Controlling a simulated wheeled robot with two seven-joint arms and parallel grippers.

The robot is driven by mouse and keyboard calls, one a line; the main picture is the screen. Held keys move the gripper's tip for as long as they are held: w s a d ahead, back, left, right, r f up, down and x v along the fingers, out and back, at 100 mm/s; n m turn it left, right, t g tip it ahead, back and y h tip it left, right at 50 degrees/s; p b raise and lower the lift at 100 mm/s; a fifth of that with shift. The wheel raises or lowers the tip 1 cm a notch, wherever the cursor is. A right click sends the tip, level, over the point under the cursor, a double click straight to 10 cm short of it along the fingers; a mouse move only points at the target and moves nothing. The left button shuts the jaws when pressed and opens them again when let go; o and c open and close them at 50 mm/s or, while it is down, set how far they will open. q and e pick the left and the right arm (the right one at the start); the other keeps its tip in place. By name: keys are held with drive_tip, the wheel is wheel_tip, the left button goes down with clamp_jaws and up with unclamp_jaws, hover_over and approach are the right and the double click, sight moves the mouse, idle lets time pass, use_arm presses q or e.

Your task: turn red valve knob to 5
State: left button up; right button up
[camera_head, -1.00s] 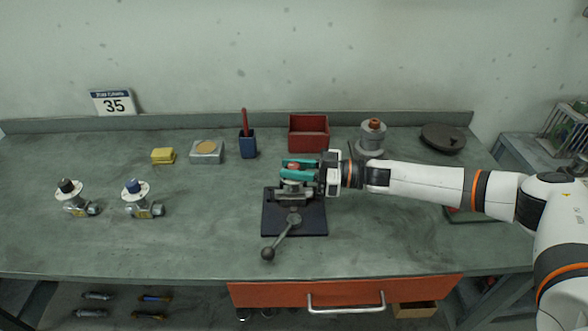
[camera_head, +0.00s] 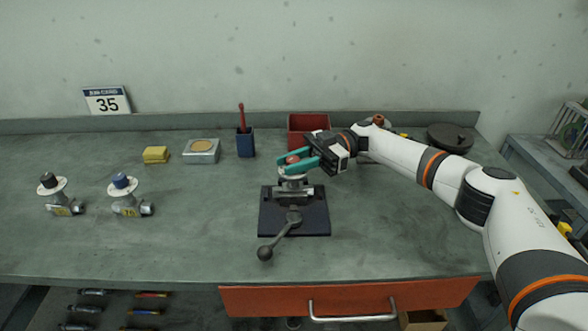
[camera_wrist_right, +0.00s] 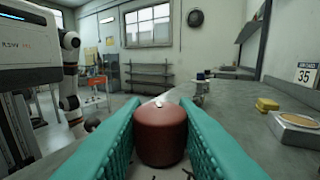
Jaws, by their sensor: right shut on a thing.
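The red valve knob (camera_head: 293,159) sits on top of the valve, which is held in a vise (camera_head: 294,191) on a dark base plate (camera_head: 310,222) at the middle of the bench. My right gripper (camera_head: 290,164) is shut on the knob, with one teal finger on each side of it. In the right wrist view the red knob (camera_wrist_right: 160,133) shows between the two teal fingers, with a small pale mark on its top. The dial numbers under the knob are hidden or too small to read. My left gripper is not in view.
Two other valves, one with a black knob (camera_head: 48,181) and one with a blue knob (camera_head: 120,181), stand at the left. A red bin (camera_head: 308,122), a blue cup (camera_head: 245,143) and a scale (camera_head: 202,152) are behind. The vise handle (camera_head: 278,236) sticks out in front.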

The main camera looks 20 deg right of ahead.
sight(293, 158)
idle(0.4)
drive_tip(key=o, duration=1)
wheel_tip(293, 158, up, 10)
